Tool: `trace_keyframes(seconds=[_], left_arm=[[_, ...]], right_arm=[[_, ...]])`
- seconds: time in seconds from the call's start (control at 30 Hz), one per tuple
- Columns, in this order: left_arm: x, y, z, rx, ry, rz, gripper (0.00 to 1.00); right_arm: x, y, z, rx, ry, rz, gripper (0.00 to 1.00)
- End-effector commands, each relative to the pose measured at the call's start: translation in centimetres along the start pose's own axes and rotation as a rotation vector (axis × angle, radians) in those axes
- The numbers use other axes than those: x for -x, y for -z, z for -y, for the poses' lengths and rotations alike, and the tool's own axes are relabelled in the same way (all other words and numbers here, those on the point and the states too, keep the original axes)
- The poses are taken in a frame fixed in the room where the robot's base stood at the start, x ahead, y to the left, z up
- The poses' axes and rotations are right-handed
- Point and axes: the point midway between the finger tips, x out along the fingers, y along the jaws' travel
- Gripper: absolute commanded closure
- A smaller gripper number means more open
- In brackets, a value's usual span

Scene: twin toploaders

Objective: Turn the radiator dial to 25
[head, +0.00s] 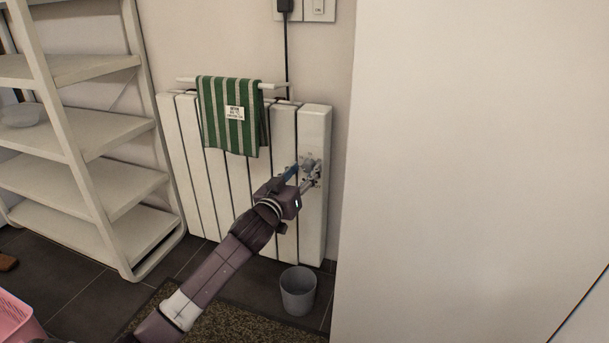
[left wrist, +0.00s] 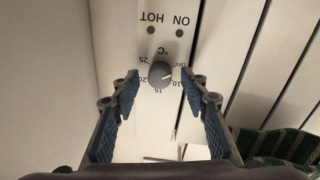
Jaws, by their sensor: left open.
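The radiator (head: 313,130) is a white panel unit on the wall, with its control strip on the right end. In the left wrist view the dark round dial (left wrist: 160,72) sits on that strip (left wrist: 152,45), which appears upside down. Around it are the marks OFF, 10, 15, 20 and 25. Its pale pointer faces right, seemingly between OFF and 10. My left gripper (head: 310,172) is at the radiator's right end and hides the dial in the head view. In the wrist view its open blue-padded fingers (left wrist: 160,88) stand either side of the dial, apart from it. My right gripper is not in view.
A green striped towel (head: 233,135) hangs on a rail over the radiator. A grey bin (head: 298,290) stands on the floor below. A white shelf (head: 95,130) is at the left. A large pale surface (head: 470,150) fills the right side.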

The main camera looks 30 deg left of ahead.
Motion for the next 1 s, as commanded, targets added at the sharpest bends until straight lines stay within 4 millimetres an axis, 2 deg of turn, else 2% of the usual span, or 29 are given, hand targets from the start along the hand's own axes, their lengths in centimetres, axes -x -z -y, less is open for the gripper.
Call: trace_keyframes(seconds=[0.13,0.4,0.77,1.0], left_arm=[[-0.66,0.02,0.02,-0.001,0.000,0.000,0.59],[-0.74,0.05,0.03,-0.001,0.001,0.001,0.59],[-0.72,0.04,0.03,-0.001,0.001,0.001,0.99],[-0.71,0.13,0.01,-0.016,0.001,0.002,1.00]], right_arm=[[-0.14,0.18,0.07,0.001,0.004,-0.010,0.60],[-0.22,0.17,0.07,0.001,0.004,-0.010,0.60],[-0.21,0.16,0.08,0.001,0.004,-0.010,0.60],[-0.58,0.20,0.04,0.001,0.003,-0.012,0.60]])
